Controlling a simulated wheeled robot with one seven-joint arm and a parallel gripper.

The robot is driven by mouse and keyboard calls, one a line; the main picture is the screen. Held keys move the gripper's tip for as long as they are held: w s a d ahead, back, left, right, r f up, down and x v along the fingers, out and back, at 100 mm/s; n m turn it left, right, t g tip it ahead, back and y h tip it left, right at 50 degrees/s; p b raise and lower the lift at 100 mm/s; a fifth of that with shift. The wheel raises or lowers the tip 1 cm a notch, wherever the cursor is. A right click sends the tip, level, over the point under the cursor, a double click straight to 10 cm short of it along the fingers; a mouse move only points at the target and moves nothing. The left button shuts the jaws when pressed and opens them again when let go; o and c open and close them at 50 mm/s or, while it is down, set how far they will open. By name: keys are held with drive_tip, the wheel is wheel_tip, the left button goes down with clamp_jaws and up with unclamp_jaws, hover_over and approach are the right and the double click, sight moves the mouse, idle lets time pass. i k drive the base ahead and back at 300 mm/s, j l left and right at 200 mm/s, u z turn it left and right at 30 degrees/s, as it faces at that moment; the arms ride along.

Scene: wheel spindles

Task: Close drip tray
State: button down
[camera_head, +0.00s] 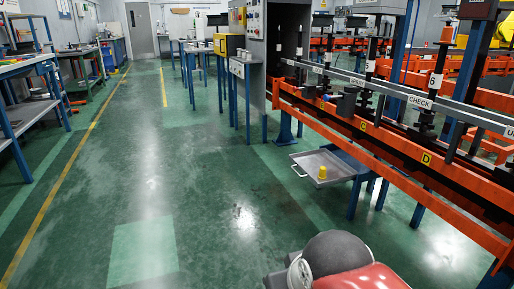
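The drip tray (312,163) is a shallow grey metal tray at the right of the head view. It sticks out to the left from under the orange spindle frame (375,143), low above the floor, so it stands pulled open. A handle (297,171) shows on its left front edge. A small yellow object (322,173) appears to be on the tray at its near edge. The tray's far right part is hidden under the frame. My gripper is not in view; a dark and red rounded part at the bottom looks like my own arm.
Blue legs (356,197) stand beside the tray under the frame. The green floor (190,190) to the left of the tray is clear. A grey cabinet (278,50) and blue-legged tables stand farther back. A workbench (22,130) lines the left side.

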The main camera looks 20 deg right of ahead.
sight(308, 163)
drive_tip(key=i+l+u, duration=0.1)
drive_tip(key=i, duration=0.3)
drive_tip(key=i+l+u, duration=0.15)
drive_tip(key=i, duration=0.2)
drive_tip(key=i+l+u, duration=0.1)
drive_tip(key=i, duration=0.3)
drive_tip(key=i+l+u, duration=0.1)
drive_tip(key=l, duration=0.4)
drive_tip(key=i+l+u, duration=0.1)
drive_tip(key=l, duration=0.95)
drive_tip(key=i+u, duration=0.05)
